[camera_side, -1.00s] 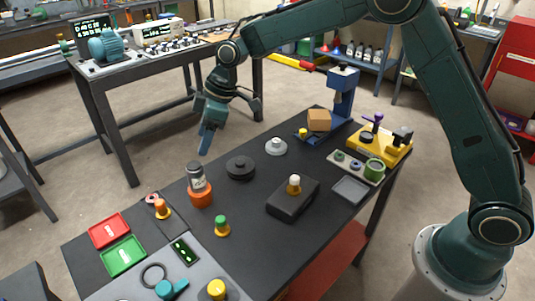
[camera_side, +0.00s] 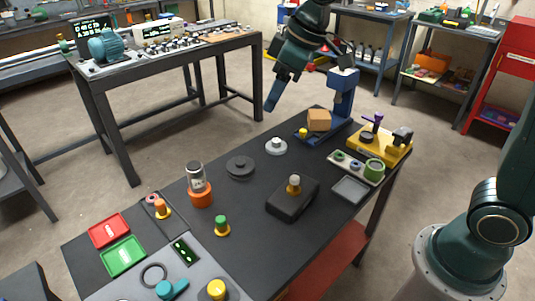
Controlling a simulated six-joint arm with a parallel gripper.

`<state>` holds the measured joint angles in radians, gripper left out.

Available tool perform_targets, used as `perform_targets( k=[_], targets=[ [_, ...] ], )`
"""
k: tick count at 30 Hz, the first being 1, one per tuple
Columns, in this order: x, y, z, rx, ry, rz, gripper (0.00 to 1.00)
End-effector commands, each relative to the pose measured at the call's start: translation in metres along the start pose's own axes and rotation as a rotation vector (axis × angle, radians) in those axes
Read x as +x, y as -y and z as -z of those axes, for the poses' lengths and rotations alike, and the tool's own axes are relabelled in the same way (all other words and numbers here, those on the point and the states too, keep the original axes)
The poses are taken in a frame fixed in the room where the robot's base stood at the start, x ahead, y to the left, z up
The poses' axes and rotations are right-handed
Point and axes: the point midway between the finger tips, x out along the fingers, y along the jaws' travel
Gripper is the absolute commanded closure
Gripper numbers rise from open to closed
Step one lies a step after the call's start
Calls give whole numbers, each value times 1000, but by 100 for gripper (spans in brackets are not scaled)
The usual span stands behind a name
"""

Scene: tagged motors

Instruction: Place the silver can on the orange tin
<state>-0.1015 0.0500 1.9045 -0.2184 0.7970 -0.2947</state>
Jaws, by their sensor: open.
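The silver can (camera_side: 195,171) stands upright on top of the orange tin (camera_side: 200,195), on the left part of the dark bench. It has a grey body, a dark top and an orange and white label. My gripper (camera_side: 272,106) is in the air above the far edge of the bench, well away from the can and touching nothing. Its fingers point down and to the left; it is open and empty.
A black disc (camera_side: 240,167) and a grey disc (camera_side: 276,146) lie right of the can. A blue press (camera_side: 343,92) with a cardboard box (camera_side: 319,120) stands at the back. A black block (camera_side: 293,198) is at centre, with red (camera_side: 109,231) and green (camera_side: 122,256) trays front left.

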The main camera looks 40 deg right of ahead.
Motion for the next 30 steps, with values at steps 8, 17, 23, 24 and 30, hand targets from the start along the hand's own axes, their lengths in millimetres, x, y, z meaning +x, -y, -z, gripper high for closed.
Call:
perform_targets(
  k=[8,17,23,24,30],
  targets=[
    [-51,12,-62,152,-17,-71,39],
    [-82,30,-134,318,-39,-140,39],
    [-92,43,-182,429,-58,-183,39],
    [-92,46,-190,447,-62,-190,39],
    [-92,54,-219,516,-72,-214,39]
  ],
)
